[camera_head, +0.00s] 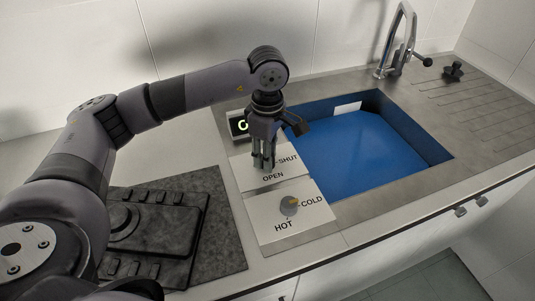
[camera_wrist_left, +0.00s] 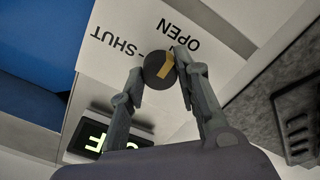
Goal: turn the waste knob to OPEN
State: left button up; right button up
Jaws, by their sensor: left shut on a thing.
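The waste knob (camera_wrist_left: 158,70) is a round dark knob with a yellow pointer, on a white plate (camera_head: 244,173) lettered SHUT and OPEN. In the left wrist view its pointer slants toward the upper right, roughly to the side of the upside-down word OPEN. My left gripper (camera_head: 263,165) comes down on the knob from above and hides it in the head view. In the left wrist view its two fingers (camera_wrist_left: 160,66) are shut on the knob, one on each side. My right gripper is not in view.
A lit display (camera_head: 239,125) stands behind the plate. The blue-lined sink (camera_head: 431,152) and tap (camera_head: 398,45) are to the right. A black object (camera_head: 165,225) lies on a grey mat (camera_head: 227,250) to the left.

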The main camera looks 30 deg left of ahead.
pick_arm(q)
jog(key=shift+r, duration=0.15)
jog(key=o, duration=1.2)
jog(key=shift+c, duration=0.2)
notch_tip(320, 180, up, 12)
